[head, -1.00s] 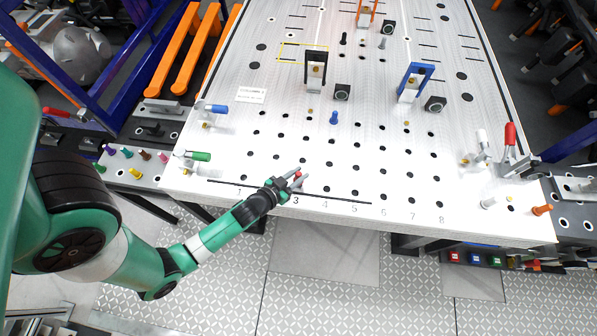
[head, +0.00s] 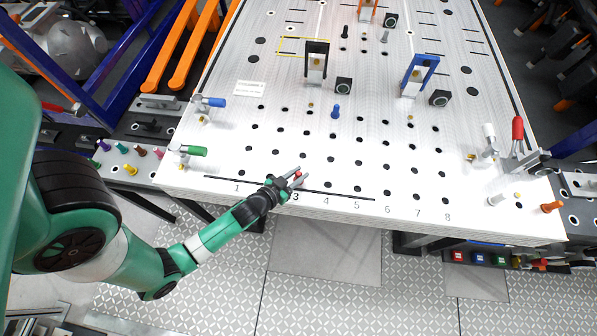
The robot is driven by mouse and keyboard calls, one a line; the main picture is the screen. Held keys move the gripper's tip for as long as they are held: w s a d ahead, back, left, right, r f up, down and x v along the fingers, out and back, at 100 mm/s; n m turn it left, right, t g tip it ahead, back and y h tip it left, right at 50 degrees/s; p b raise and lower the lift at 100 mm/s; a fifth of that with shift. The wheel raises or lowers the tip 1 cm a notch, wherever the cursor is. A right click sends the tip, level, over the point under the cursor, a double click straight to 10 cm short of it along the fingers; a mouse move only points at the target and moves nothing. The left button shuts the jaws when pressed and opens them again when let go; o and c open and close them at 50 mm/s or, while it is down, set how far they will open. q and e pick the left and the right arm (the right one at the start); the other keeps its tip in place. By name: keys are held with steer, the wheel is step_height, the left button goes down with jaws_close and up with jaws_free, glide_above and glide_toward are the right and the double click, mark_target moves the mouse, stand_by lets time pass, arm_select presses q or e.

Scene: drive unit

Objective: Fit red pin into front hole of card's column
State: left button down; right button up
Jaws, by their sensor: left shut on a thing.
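The white card (head: 250,88) lies on the left part of the white board (head: 400,120); its small print seems to read "COLUMN 3". The printed 3 (head: 296,197) stands at the board's front edge. My left gripper (head: 298,176) is shut on the red pin (head: 297,174), directly behind the 3. Only a small red part of the pin shows between the fingers. The front hole of column 3 is hidden by the gripper, so I cannot tell whether the pin is in it or above it. My right gripper is not in view.
A blue pin (head: 335,111) stands among the holes farther back. Clamps with blue (head: 210,102), green (head: 188,150) and red (head: 517,128) handles line the board's sides. Black (head: 316,62) and blue (head: 419,75) brackets stand toward the back. The front rows to the right are clear.

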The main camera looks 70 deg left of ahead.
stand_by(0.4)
arm_select(q)
steer(key=c, duration=0.6)
jaws_free()
steer(key=b+v, duration=0.3)
steer(key=v, duration=0.8)
steer(key=shift+s+d+r, duration=0.1)
steer(key=shift+s, duration=0.15)
